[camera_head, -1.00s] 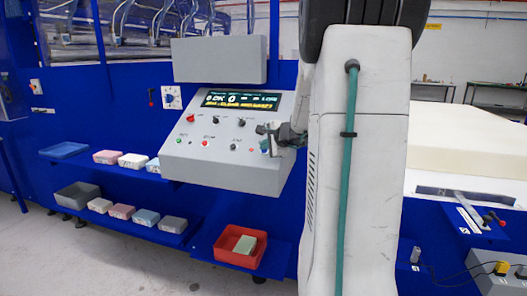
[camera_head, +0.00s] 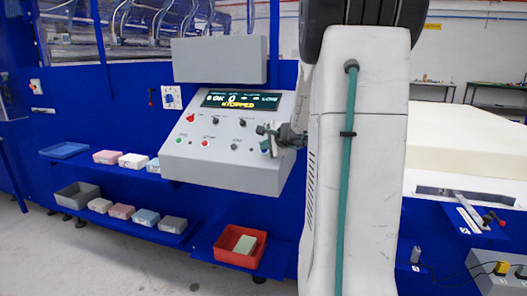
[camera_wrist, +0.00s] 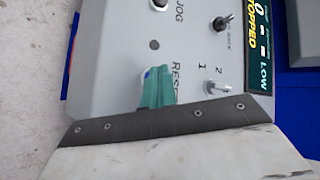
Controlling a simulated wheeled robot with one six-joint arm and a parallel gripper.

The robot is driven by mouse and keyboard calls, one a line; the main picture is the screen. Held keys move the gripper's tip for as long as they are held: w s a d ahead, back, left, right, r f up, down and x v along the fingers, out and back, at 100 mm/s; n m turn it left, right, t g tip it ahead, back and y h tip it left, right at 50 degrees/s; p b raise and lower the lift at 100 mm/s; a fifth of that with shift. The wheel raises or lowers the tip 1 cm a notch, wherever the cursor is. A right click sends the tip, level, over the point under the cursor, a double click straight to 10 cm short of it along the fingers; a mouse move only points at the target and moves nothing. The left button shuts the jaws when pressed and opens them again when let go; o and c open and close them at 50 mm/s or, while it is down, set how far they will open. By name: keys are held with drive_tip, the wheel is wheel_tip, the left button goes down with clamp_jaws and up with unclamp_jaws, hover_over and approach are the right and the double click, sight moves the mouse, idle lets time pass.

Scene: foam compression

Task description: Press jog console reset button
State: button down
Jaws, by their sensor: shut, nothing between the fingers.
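The grey sloped jog console (camera_head: 225,165) stands in front of the blue machine, and its display (camera_head: 240,101) reads "STOPPED" in yellow. My gripper (camera_head: 267,143) is at the console's right end. In the wrist view, my gripper's teal fingers (camera_wrist: 157,88) are shut together and empty, with their tips at the panel beside the partly covered "RESET" lettering (camera_wrist: 175,77). A small blue spot (camera_wrist: 148,73) shows at the fingertips, likely the reset button, mostly hidden by them. I cannot tell whether it is pressed in.
Shelves on the left hold several foam blocks (camera_head: 132,160). A red bin (camera_head: 227,256) sits below the console. A large cream foam block (camera_head: 470,140) lies right.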

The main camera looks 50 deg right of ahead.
drive_tip(key=shift+s+a+r, duration=0.1)
drive_tip(key=shift+a+r, duration=0.2)
drive_tip(key=shift+r, duration=0.25)
drive_tip(key=shift+r, duration=0.1)
drive_tip(key=r, duration=0.1)
drive_tip(key=a+r, duration=0.1)
drive_tip(key=s+a+r, duration=0.1)
drive_tip(key=r, duration=0.1)
drive_tip(key=shift+a, duration=0.2)
idle(0.8)
